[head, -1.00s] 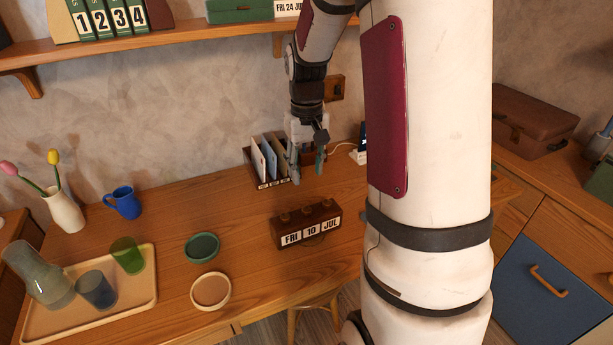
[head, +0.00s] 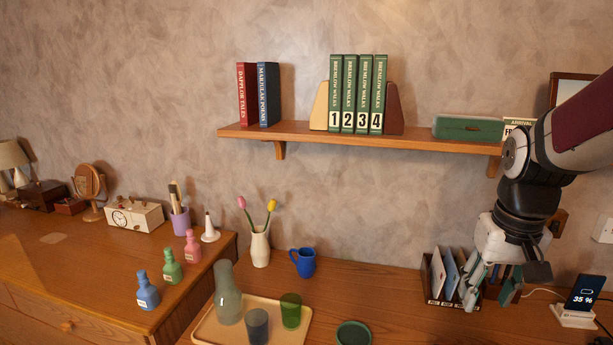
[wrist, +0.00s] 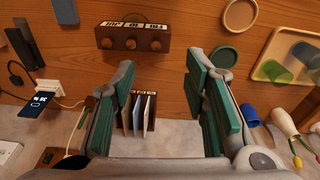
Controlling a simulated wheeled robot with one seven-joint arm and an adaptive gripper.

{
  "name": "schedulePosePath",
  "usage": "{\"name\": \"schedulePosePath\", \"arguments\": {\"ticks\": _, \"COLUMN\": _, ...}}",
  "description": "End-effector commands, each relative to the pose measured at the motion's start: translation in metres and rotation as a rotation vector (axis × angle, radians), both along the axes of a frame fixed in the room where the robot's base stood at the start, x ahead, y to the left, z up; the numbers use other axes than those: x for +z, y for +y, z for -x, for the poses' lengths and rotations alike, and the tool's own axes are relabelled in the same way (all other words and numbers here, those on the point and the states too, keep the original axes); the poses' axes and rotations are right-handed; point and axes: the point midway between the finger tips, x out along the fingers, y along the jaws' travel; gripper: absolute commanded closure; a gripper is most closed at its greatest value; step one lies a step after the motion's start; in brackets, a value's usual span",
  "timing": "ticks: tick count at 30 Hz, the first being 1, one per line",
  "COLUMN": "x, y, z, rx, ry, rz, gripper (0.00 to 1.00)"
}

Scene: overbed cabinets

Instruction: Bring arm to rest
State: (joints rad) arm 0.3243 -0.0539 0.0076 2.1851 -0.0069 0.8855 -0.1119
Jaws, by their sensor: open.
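My gripper (head: 492,287) is at the right of the head view, at the end of my arm, in front of the letter rack (head: 436,278). In the wrist view my gripper (wrist: 168,95) has its two green-padded fingers wide apart with nothing between them touching the pads. The letter rack with several envelopes (wrist: 137,112) shows beyond the fingers, near the left one. I cannot tell the exact gap between my fingers and the rack.
A shelf (head: 350,139) with books and a green box (head: 468,128) runs above the desk, close to my arm. A phone on a stand (head: 583,293) is right of my gripper. A blue mug (head: 303,262), tulip vase (head: 260,247) and tray (head: 208,330) stand left.

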Motion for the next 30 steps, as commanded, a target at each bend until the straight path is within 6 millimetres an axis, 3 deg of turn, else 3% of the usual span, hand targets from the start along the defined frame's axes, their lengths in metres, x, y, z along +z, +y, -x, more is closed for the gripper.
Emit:
{"name": "schedulePosePath", "arguments": {"ticks": 1, "x": 0.018, "y": 0.015, "z": 0.014, "rx": 0.022, "ry": -0.026, "rz": 0.007, "gripper": 0.59}}
{"name": "schedulePosePath", "arguments": {"ticks": 6, "x": 0.052, "y": 0.053, "z": 0.060, "rx": 0.079, "ry": -0.092, "rz": 0.019, "gripper": 0.59}}
{"name": "schedulePosePath", "arguments": {"ticks": 15, "x": 0.080, "y": 0.099, "z": 0.141, "rx": 0.170, "ry": -0.204, "rz": 0.018, "gripper": 0.59}}
{"name": "schedulePosePath", "arguments": {"ticks": 21, "x": 0.081, "y": 0.109, "z": 0.167, "rx": 0.200, "ry": -0.238, "rz": 0.012, "gripper": 0.59}}
{"name": "schedulePosePath", "arguments": {"ticks": 30, "x": 0.081, "y": 0.111, "z": 0.171, "rx": 0.203, "ry": -0.243, "rz": 0.011, "gripper": 0.59}}
